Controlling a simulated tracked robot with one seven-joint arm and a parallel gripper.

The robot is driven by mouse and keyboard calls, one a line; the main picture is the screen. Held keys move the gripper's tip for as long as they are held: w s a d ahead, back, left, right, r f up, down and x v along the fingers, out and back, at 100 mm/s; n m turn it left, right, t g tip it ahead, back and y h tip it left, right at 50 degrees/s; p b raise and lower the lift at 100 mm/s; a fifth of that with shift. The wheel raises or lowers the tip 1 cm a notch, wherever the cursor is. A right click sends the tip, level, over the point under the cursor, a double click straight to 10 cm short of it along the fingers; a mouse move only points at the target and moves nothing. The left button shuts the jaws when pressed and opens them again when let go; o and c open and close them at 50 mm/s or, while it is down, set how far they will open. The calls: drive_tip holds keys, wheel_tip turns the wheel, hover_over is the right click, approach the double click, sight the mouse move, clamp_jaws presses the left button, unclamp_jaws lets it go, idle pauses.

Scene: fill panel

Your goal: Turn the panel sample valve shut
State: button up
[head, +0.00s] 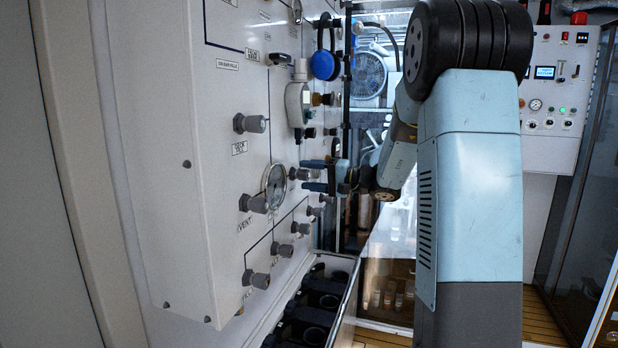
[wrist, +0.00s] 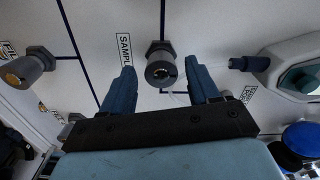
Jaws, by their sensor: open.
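The sample valve (wrist: 161,66) is a grey round knob on a hex base, fixed to the white panel beside a label that reads "SAMPL", partly cut off from view. My gripper (wrist: 162,78) is open, with one blue finger on each side of the knob and a visible gap to each. In the head view my gripper (head: 306,175) faces the panel from the right, its two fingers above and below a grey knob (head: 297,174). I cannot tell how deep the fingers reach along the knob or how far the valve is turned.
Another grey knob (wrist: 28,67) is at the left of the wrist view. A pale gauge or fitting (wrist: 285,68) and a blue round part (wrist: 300,139) are at the right. On the panel (head: 190,230), a dial gauge (head: 275,187) and several knobs sit close by. Black holders (head: 318,300) lie below.

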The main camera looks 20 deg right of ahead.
drive_tip(key=v, duration=1.4)
drive_tip(key=shift+a, duration=0.1)
drive_tip(key=s+a+f+n+g+h, duration=0.3)
drive_tip(key=s+a+g, duration=0.4)
drive_tip(key=s+a, duration=0.65)
drive_tip(key=s+n+t+h, duration=0.2)
drive_tip(key=s+h, duration=0.9)
drive_tip(key=s, duration=0.4)
drive_tip(key=shift+d+f+h, duration=0.3)
drive_tip(key=shift+f, duration=0.1)
